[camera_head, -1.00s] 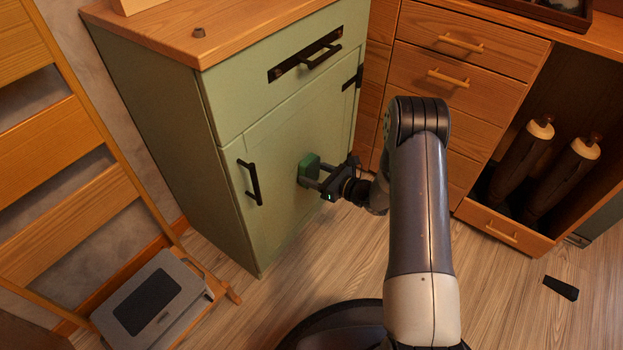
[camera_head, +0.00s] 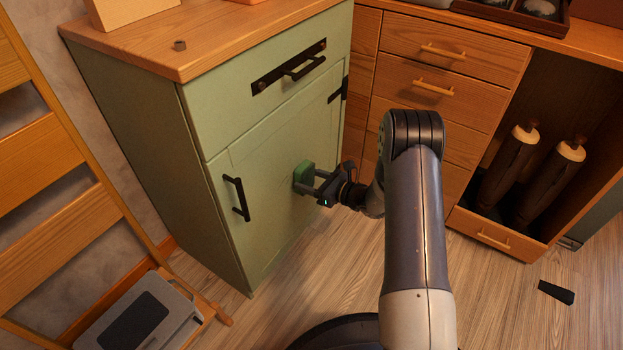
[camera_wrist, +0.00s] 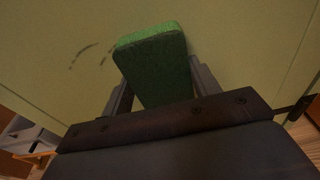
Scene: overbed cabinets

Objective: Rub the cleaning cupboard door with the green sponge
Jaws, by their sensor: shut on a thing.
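The cleaning cupboard door (camera_head: 268,150) is a pale green panel under a drawer, with a black vertical handle (camera_head: 237,199) on its left side; it looks shut. My gripper (camera_head: 312,183) is shut on the green sponge (camera_head: 302,176) in front of the door's middle. In the wrist view the sponge (camera_wrist: 152,60) stands out between the two fingers, close to the door (camera_wrist: 235,45). I cannot tell for sure whether it touches. Dark curved marks (camera_wrist: 83,56) show on the door left of the sponge in the wrist view.
A wooden drawer unit (camera_head: 435,87) stands right of the cupboard, with an open bay holding two dark rolls with pale ends (camera_head: 510,160). A wooden ladder-like frame (camera_head: 60,150) and a grey case (camera_head: 140,320) are at left. A black piece (camera_head: 556,291) lies on the floor.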

